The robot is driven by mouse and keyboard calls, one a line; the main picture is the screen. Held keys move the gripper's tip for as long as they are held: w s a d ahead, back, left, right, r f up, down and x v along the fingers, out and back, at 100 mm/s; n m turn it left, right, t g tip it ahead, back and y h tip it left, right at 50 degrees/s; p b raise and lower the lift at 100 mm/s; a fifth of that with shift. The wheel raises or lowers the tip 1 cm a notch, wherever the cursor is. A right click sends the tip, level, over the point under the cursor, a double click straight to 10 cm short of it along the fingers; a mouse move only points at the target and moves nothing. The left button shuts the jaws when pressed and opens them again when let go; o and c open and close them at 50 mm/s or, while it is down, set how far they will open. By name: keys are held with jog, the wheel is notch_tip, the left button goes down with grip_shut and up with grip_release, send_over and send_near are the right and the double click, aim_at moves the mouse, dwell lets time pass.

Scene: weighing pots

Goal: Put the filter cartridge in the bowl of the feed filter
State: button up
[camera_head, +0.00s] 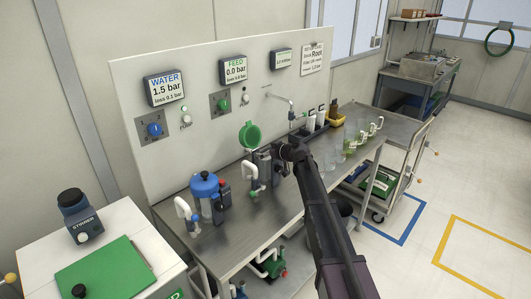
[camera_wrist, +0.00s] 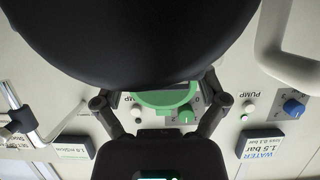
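The feed filter's green lid (camera_head: 249,134) stands raised in front of the back panel. A green ring-shaped part, apparently this lid, shows between my finger linkages in the wrist view (camera_wrist: 165,99). The filter's bowl is mostly hidden by my arm and gripper. My gripper (camera_head: 268,160) is at the feed filter, its fingertips hard to make out. In the wrist view, a large dark rounded shape covers the fingertips, so I cannot tell what is between them. White cylinders (camera_head: 311,121), possibly cartridges, stand in a dark rack to the right.
The blue-capped water filter (camera_head: 205,184) stands left on the steel bench (camera_head: 238,222). A white handle (camera_head: 249,170) is beside the feed filter. Bare bench lies in front.

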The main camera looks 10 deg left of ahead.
jog(key=shift+r, duration=0.1)
dwell(0.4)
jog(key=shift+d+r, duration=0.1)
jog(key=shift+r, duration=0.05)
jog(key=p+v, duration=0.4)
jog(key=v, duration=0.7)
jog(key=shift+s+d+p, duration=0.25)
jog(key=shift+d+p, duration=0.05)
jog(key=shift+p, duration=0.05)
jog(key=shift+s+r, duration=0.1)
jog(key=s+d+f+m+g+h, duration=0.2)
jog(key=s+d, duration=0.4)
jog(key=s, duration=0.5)
jog(key=s+d+f+m+g+h, duration=0.3)
jog(key=s+d+f+m+h, duration=0.2)
jog(key=s, duration=0.7)
jog(key=s+d+f+m+g+h, duration=0.3)
jog(key=s+d, duration=0.4)
jog(key=s, duration=0.4)
jog(key=shift+s+d+f+h, duration=0.3)
jog(key=shift+d+f+h, duration=0.1)
jog(key=shift+f, duration=0.4)
jog(key=shift+a, duration=0.1)
